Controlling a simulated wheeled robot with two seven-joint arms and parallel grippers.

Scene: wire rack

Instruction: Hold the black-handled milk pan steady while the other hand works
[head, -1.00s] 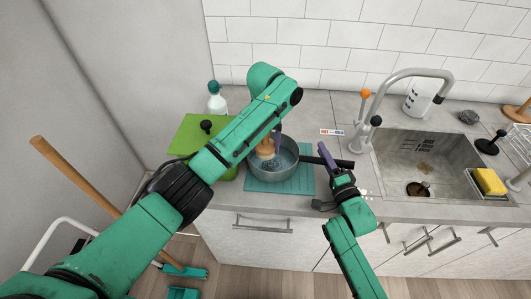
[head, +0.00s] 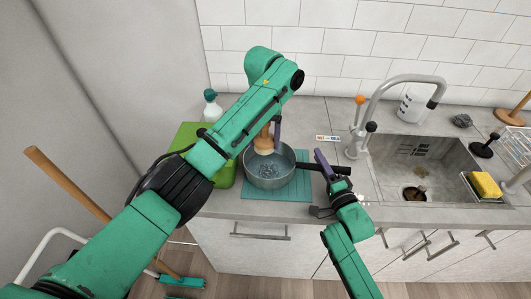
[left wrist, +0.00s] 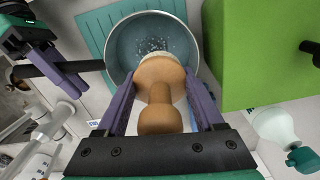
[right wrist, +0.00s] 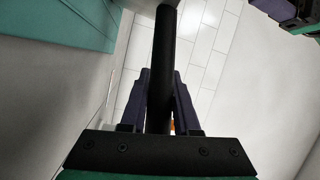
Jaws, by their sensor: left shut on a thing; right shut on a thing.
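The milk pan (head: 251,182) is a grey metal pan on a teal mat (head: 300,187). Pale specks show on its inside floor. Its black handle (head: 343,170) points right. My right gripper (head: 329,172) is shut on the handle, also seen between its fingers in the right wrist view (right wrist: 161,75). My left gripper (head: 269,138) is shut on a wooden brush (head: 263,145) with a round knob. In the left wrist view the brush (left wrist: 160,92) overlaps the pan's rim (left wrist: 108,55), pale bristles at its edge. I cannot tell whether the bristles touch the pan.
A green box (head: 226,174) stands close left of the pan, with a spray bottle (head: 211,106) behind it. The sink (head: 385,150), tap (head: 366,112) and yellow sponge (head: 486,184) are to the right. A tiled wall (head: 300,60) closes the back.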

